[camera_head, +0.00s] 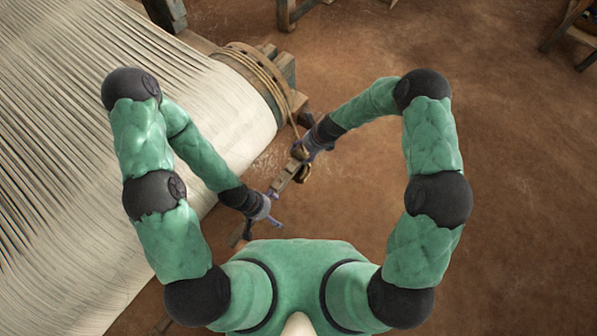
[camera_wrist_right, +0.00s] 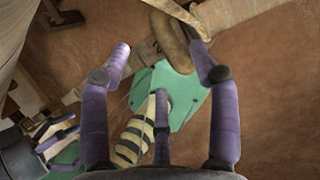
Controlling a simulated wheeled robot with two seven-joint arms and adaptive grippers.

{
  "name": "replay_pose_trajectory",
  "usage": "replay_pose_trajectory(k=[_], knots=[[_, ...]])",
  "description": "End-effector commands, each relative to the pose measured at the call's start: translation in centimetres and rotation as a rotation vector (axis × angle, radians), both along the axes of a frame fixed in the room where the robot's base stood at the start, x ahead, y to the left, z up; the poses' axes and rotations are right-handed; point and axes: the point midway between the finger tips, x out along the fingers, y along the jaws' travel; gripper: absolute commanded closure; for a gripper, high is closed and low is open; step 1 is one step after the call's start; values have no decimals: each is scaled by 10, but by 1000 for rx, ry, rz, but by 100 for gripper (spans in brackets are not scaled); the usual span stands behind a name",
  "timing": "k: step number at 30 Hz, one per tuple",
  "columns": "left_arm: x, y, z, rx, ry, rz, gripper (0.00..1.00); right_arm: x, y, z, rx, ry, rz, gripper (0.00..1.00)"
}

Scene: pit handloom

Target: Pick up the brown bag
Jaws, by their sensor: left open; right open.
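I cannot clearly make out a brown bag in either view. A small brown, rounded thing (camera_head: 301,171) hangs below the rope by my right gripper; in the right wrist view, a brown looped shape (camera_wrist_right: 168,38) shows just beyond and between the fingertips. I cannot tell if either is the bag. My right gripper (camera_head: 303,150) is open, and its purple fingers (camera_wrist_right: 160,52) spread wide with nothing between them. My left gripper (camera_head: 275,222) is open and empty, lower down, next to a wooden beam. Its purple fingers show at the left of the wrist view (camera_wrist_right: 60,138).
The loom's cream warp (camera_head: 215,115) fills the left side. Rope (camera_head: 262,68) wraps its beam end and hangs toward my right gripper. A wooden bar (camera_head: 287,177) runs beneath the grippers. Brown floor (camera_head: 510,190) is clear on the right; wooden furniture (camera_head: 570,35) stands top right.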

Motion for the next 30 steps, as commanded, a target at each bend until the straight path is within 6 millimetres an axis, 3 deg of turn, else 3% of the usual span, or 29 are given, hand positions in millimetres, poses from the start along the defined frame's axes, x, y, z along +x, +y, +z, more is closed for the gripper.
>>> replay_pose_trajectory(k=[12, 21, 27, 28, 30], knots=[[0, 0, -21, 0, -1, 0, 0, 13, 20, -44, 0, 0, 1, 38], [0, 0, -21, 0, -1, 0, 0, 14, 21, -45, 0, -2, 0, 38], [0, 0, -21, 0, -1, 0, 0, 14, 21, -45, -1, -1, 1, 95], [0, 0, -21, 0, -1, 0, 0, 13, 21, -45, -1, -1, 1, 100], [0, 0, -21, 0, -1, 0, 0, 13, 21, -45, -1, -1, 1, 100]])
